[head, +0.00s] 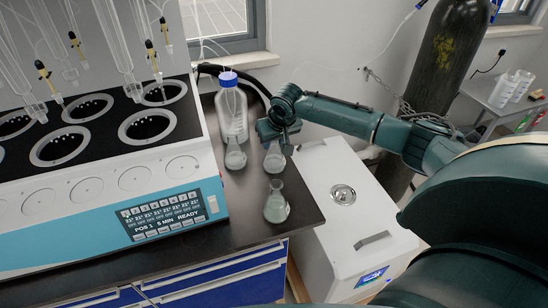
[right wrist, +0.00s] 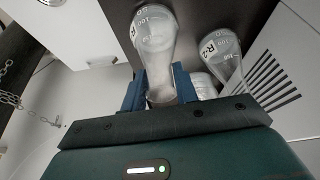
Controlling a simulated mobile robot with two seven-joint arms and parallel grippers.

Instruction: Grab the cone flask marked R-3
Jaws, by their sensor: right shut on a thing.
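Three clear cone flasks show at the right end of the dark bench in the head view: a left one (head: 235,157), one under my right gripper (head: 274,160), and a nearer one (head: 276,206) with pale contents. My right gripper (head: 279,130) is shut on the neck of the flask under it. In the right wrist view that held flask (right wrist: 155,40) has its neck between the blue fingers (right wrist: 158,92). Its R marking is not readable there. Another flask (right wrist: 218,62) beside it reads R-2. I cannot tell whether the held flask touches the bench. My left gripper is out of view.
A blue-capped bottle (head: 231,112) stands behind the flasks. The multi distiller (head: 165,210) with its glassware fills the left. A white box unit (head: 350,205) stands on the floor right of the bench. A dark gas cylinder (head: 440,60) is chained at the back right.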

